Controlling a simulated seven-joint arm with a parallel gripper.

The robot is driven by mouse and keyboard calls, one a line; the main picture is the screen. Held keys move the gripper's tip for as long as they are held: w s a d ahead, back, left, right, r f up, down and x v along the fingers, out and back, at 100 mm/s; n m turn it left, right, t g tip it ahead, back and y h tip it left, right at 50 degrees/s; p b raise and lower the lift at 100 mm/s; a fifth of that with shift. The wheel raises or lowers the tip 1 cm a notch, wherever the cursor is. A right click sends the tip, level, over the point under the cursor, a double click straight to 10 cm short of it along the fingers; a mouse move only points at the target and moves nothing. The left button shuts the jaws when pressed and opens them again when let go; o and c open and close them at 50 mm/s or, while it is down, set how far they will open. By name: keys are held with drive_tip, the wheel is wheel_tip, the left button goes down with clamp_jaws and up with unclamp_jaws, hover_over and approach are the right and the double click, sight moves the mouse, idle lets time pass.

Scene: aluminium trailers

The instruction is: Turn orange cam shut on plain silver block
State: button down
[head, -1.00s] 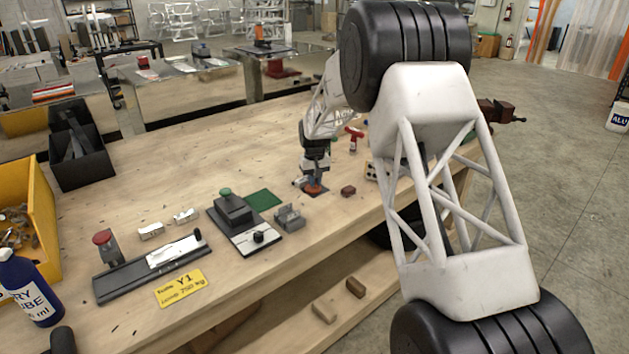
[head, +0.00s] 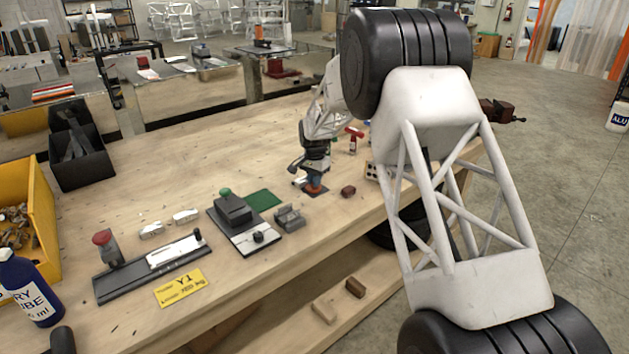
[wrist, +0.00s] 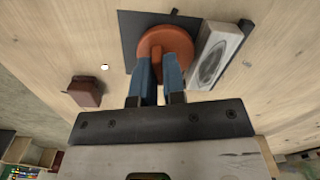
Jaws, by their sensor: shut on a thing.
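The orange cam (wrist: 160,38) is a round disc on a dark base plate (wrist: 130,30), seen from above in the wrist view. My gripper (wrist: 162,62) has its two blue fingers closed on the cam's grip part, which they largely hide. A silver block (wrist: 216,55) with a dark oval on its face lies right beside the cam, on its right in the wrist view. I cannot tell whether cam and block touch. In the head view my gripper (head: 315,178) stands over the orange cam (head: 314,189), which is small and mostly covered.
A red-brown block (wrist: 86,92) lies near the plate; it also shows in the head view (head: 348,191). A red-handled tool (head: 354,135) stands behind. A grey fixture (head: 289,217) and a green mat (head: 263,199) lie to the left.

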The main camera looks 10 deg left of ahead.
drive_tip(key=shift+m, duration=0.7)
drive_tip(key=c, duration=1.2)
unclamp_jaws()
drive_tip(key=shift+r, duration=0.15)
drive_tip(key=shift+r, duration=3.75)
drive_tip(key=shift+s+r, duration=0.1)
